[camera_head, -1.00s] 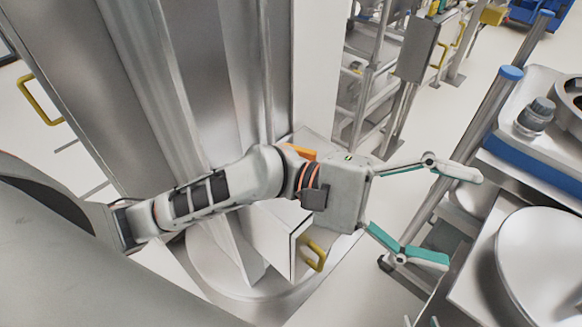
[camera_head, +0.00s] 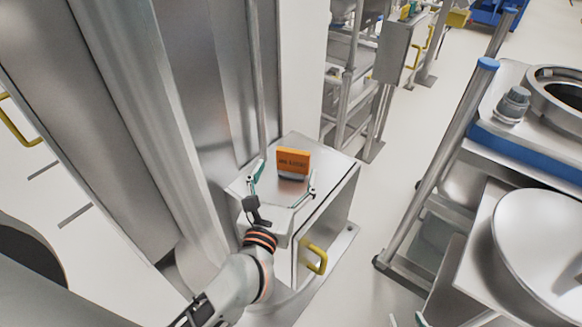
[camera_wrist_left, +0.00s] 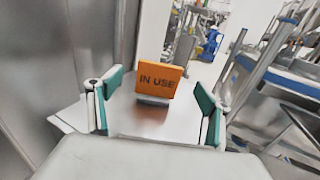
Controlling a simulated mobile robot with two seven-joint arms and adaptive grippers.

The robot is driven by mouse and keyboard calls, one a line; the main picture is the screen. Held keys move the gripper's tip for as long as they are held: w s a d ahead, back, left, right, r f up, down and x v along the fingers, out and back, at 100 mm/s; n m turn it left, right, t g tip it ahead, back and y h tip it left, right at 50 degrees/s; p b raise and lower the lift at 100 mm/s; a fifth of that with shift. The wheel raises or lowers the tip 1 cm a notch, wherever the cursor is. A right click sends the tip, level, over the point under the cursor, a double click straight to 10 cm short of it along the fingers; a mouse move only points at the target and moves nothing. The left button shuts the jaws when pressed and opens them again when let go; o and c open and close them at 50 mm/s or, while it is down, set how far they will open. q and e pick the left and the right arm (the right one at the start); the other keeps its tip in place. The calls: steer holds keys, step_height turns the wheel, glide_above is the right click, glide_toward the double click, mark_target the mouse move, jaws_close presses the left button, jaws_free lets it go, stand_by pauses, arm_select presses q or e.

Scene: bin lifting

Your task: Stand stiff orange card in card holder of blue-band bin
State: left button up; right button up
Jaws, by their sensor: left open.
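The stiff orange card (camera_head: 293,158), lettered "IN USE", stands upright in a small grey stand (camera_head: 292,177) on a metal cabinet top. It also shows in the left wrist view (camera_wrist_left: 160,76). My left gripper (camera_head: 287,171) is open and empty. Its teal-padded fingers point toward the card from the near side, spread to its left and right, with no visible contact. The blue-band bin (camera_head: 535,157) is at the right of the head view; I cannot make out its card holder. Only a teal-and-grey tip of my right gripper (camera_head: 420,318) shows at the bottom edge.
The cabinet (camera_head: 336,212) has a yellow handle (camera_head: 314,258) on its front. A tall metal column stands close on the left. A blue-capped post (camera_head: 440,155) rises between cabinet and bin. A round steel lid (camera_head: 545,235) is at right. Floor shows between them.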

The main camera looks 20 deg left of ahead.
mark_target(292, 156)
arm_select(q)
steer(key=w+p, duration=0.1)
steer(key=w, duration=0.6)
steer(key=shift+a, duration=0.15)
steer(key=c, duration=1.3)
steer(key=shift+r, duration=0.1)
